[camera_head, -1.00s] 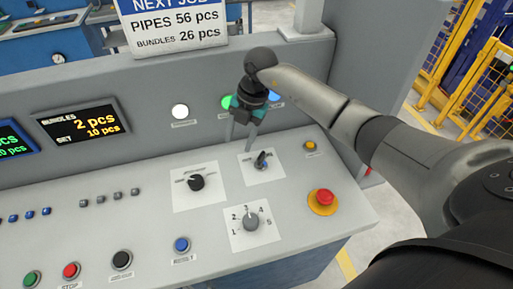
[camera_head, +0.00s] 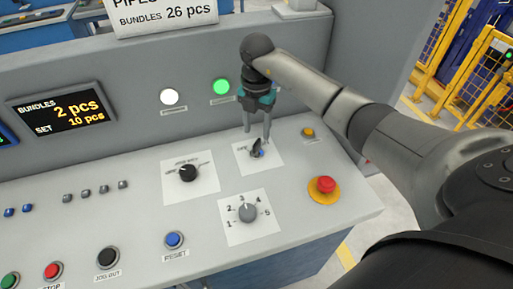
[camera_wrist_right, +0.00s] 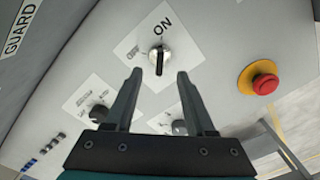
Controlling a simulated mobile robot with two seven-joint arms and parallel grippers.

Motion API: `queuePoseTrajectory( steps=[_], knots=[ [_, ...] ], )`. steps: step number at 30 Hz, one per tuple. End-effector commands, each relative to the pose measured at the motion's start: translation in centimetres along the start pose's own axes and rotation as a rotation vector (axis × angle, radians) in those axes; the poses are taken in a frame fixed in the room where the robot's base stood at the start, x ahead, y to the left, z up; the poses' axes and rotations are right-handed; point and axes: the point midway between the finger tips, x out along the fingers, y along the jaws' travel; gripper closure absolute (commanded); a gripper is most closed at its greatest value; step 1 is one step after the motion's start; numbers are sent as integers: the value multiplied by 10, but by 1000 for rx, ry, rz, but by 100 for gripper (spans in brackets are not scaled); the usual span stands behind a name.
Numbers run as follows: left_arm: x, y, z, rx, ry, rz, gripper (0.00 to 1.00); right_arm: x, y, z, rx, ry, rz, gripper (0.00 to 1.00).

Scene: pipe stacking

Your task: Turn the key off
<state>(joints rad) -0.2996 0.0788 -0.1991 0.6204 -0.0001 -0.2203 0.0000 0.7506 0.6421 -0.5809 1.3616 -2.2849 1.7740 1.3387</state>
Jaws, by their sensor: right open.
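The key (camera_head: 257,149) is a small dark switch on a white plate marked OFF and ON, on the grey control panel. In the right wrist view the key (camera_wrist_right: 159,59) is upright in the picture, in line with the ON label; OFF is to its left. My right gripper (camera_head: 257,136) is open and points down at the key. In the right wrist view the fingertips of my right gripper (camera_wrist_right: 159,75) lie to either side, just short of the key, with nothing between them. I cannot tell whether they touch the panel. My left gripper is out of view.
A black selector knob (camera_head: 188,173) sits left of the key and a numbered grey knob (camera_head: 247,213) in front. A red emergency button (camera_head: 325,185) and a small yellow button (camera_head: 308,132) are to the right. The panel's back wall (camera_head: 130,130) rises behind.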

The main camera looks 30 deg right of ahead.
Motion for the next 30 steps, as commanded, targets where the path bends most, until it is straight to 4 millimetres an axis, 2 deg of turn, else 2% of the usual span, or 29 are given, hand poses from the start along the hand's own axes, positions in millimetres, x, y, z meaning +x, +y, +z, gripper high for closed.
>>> queuePoseTrajectory(
  steps=[1, 4, 19, 30],
  knots=[
    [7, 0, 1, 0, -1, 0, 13, 10, 0, 0, 0, 0, -2, 45],
    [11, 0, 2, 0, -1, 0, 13, 17, 0, 0, 0, 0, 0, 45],
    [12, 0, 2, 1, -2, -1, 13, 21, 0, 0, 0, 0, 0, 45],
    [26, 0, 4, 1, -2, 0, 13, 43, 0, 0, 0, 0, 0, 45]
  ],
)
